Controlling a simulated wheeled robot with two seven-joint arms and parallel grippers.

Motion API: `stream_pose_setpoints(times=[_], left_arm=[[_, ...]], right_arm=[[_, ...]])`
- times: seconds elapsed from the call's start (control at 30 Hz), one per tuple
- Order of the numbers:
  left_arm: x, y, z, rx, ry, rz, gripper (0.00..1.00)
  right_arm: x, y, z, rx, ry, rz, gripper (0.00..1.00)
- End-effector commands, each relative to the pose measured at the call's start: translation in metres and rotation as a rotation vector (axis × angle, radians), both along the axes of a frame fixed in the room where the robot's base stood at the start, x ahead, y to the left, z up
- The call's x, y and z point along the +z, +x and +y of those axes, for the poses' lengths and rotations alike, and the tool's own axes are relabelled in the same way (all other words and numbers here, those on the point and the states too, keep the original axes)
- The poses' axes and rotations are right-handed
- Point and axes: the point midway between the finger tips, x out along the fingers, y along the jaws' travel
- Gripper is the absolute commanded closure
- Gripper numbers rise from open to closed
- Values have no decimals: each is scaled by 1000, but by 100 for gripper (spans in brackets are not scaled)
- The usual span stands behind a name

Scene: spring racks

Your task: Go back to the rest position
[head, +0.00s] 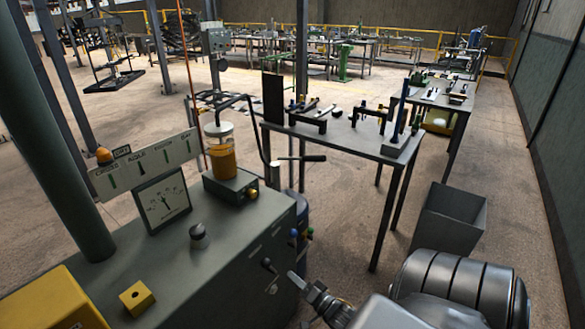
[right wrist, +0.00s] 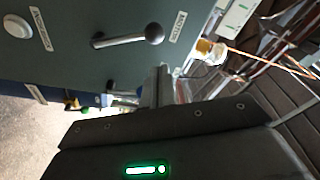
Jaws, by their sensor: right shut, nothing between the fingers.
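My right gripper (head: 296,280) comes in from the lower right of the head view, at the front face of the grey-green machine console (head: 215,265). Its narrow fingers are shut with nothing between them. A small lever with a dark ball knob (head: 268,264) is on that face, just left of the fingertips. In the right wrist view the fingers (right wrist: 163,85) point at the console panel, and the lever (right wrist: 130,38) shows beyond them, apart from them. My left gripper is not in view.
A square dial gauge (head: 162,201), a yellow block (head: 137,298) and a jar of amber liquid (head: 222,158) stand on the console. A table (head: 345,137) with tools is ahead. A grey open bin (head: 449,218) stands right, with clear floor between.

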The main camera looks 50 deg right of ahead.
Motion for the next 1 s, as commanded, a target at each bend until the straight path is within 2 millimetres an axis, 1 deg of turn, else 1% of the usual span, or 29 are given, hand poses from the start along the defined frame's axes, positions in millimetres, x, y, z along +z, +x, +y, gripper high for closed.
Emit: stream_pose_setpoints(times=[0.1,0.4,0.67,0.77,0.8,0.83,0.87,0.9,0.97,1.0], left_arm=[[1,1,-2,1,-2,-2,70],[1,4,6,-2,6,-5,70],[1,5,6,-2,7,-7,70],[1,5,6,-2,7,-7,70],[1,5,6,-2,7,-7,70],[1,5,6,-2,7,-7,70],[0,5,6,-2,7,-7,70],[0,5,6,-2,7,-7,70],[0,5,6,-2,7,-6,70],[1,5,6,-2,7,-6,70]], right_arm=[[0,-2,0,0,0,0,100],[0,-2,0,0,-1,-1,100],[0,-1,0,-1,-5,-1,100],[-2,-1,-1,-9,-61,12,100],[-5,-1,-2,-17,-110,34,100],[-11,-2,-4,-27,-160,64,100],[-22,-4,-7,-39,-216,108,100],[-46,-11,-10,-48,-304,194,100],[-89,-26,-7,-39,-427,341,100],[-119,-38,-2,-17,-502,442,100]])
